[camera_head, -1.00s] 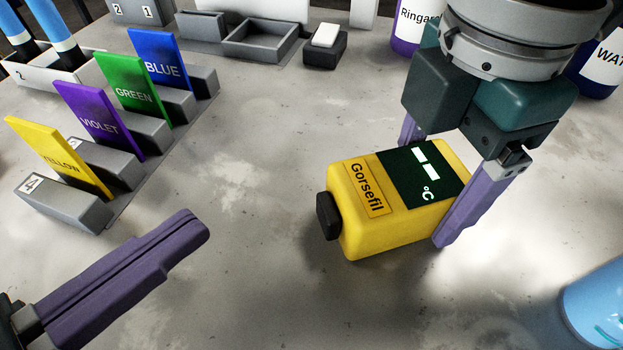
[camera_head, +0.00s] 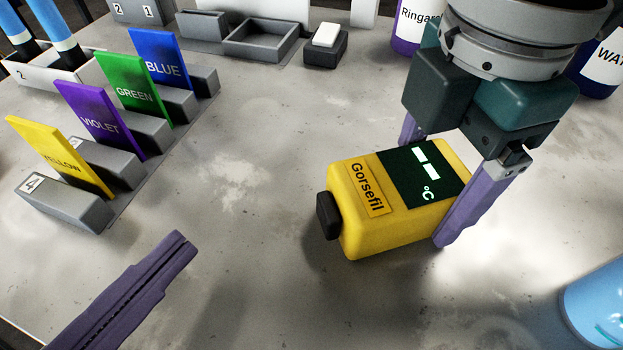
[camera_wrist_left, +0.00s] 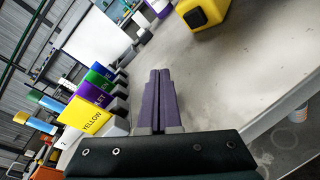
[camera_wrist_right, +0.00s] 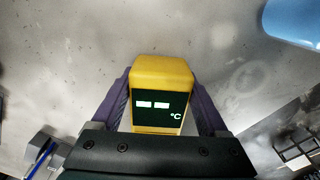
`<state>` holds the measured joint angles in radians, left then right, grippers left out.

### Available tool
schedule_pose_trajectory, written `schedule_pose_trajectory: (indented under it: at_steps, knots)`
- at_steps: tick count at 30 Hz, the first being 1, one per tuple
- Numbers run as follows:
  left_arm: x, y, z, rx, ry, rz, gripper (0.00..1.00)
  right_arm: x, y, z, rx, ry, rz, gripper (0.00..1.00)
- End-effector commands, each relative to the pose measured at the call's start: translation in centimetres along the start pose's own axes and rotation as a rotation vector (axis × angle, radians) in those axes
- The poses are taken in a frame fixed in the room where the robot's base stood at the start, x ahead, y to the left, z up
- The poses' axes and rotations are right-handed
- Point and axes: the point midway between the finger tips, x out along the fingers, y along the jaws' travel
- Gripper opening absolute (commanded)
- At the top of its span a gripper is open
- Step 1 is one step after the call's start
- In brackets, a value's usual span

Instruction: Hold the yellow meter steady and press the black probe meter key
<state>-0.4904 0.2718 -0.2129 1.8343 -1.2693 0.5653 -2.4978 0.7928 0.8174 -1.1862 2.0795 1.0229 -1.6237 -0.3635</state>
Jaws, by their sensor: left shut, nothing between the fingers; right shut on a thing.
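The yellow meter (camera_head: 400,235) labelled Gorsefil lies on the table right of centre, its dark display (camera_head: 420,172) facing up with two dashes and °C. The black key (camera_head: 328,215) sticks out of its left end; it also shows in the left wrist view (camera_wrist_left: 195,17). My right gripper (camera_head: 425,190) is shut on the meter, one purple finger on each side, as the right wrist view (camera_wrist_right: 160,100) shows too. My left gripper (camera_head: 180,245) is shut and empty, low over the table, left of the key and apart from it.
Upright yellow (camera_head: 60,155), violet (camera_head: 98,120), green (camera_head: 133,90) and blue (camera_head: 158,58) plates stand in grey blocks at left. A grey tray (camera_head: 262,42) and a white-topped block (camera_head: 326,38) are at the back. A blue object (camera_head: 600,305) is at lower right. The table between left gripper and meter is clear.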

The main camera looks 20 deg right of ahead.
Motion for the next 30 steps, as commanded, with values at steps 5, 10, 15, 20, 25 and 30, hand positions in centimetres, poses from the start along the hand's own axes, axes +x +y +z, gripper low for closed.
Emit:
schedule_pose_trajectory:
  at_steps: [5,10,15,20,25,30]
  knots:
    - [1.7,-1.1,1.4,-0.001,-0.004,0.002,0.0,0.0,0.0,0.0,0.0,0.0,0.001,0.08]
    - [3.4,-2.4,2.5,-0.002,-0.003,0.002,0.0,0.0,0.0,0.0,0.0,0.001,0.001,0.08]
    - [4.7,-3.3,3.4,0.0,-0.002,0.001,0.0,0.0,0.0,0.0,0.0,0.001,0.001,0.08]
    - [5.3,-3.8,3.9,0.0,-0.001,0.001,0.0,0.0,0.0,0.0,0.0,0.001,0.001,0.08]
    - [5.5,-4.0,4.0,0.001,-0.001,0.0,0.0,0.0,0.0,0.0,0.0,0.001,0.001,0.08]
    - [5.5,-3.9,4.0,0.001,-0.001,0.0,0.0,0.0,0.0,0.0,0.0,0.001,0.001,0.08]
